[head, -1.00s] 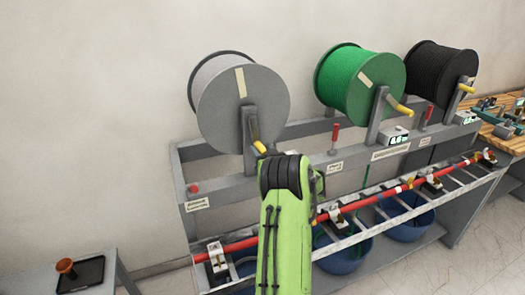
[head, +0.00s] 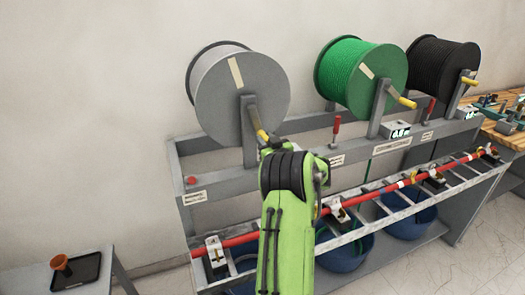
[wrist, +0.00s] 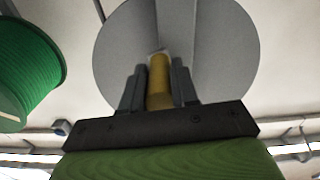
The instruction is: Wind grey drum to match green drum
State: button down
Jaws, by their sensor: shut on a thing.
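The grey drum (head: 240,90) hangs at the left of the rack, with a pale strip on its face. Its grey crank arm has a yellow handle (head: 262,136), also visible in the wrist view (wrist: 159,82). My gripper (wrist: 158,78) is shut on this handle, one finger on each side; the grey drum face (wrist: 110,45) fills the view behind. In the head view my green arm hides the fingers. The green drum (head: 362,75) is right of the grey one, wound with green cable, with a pale strip and its own yellow handle (head: 406,102).
A black drum (head: 442,68) is further right. Small displays (head: 398,131) sit on the rack rail; their digits are hard to read. A red bar (head: 370,196) runs along the rack front, above blue tubs (head: 408,222). A black tray (head: 76,272) lies on a side table at left.

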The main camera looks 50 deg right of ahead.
jog(key=s+d+r+n+b, duration=0.2)
jog(key=d+r+n+b, duration=0.1)
jog(key=n+b, duration=0.4)
jog(key=shift+s+d+r+b, duration=0.3)
jog(key=shift+d+b, duration=0.3)
jog(key=shift+b, duration=0.85)
jog(key=c, duration=0.9)
grip_release()
jog(key=shift+o, duration=0.2)
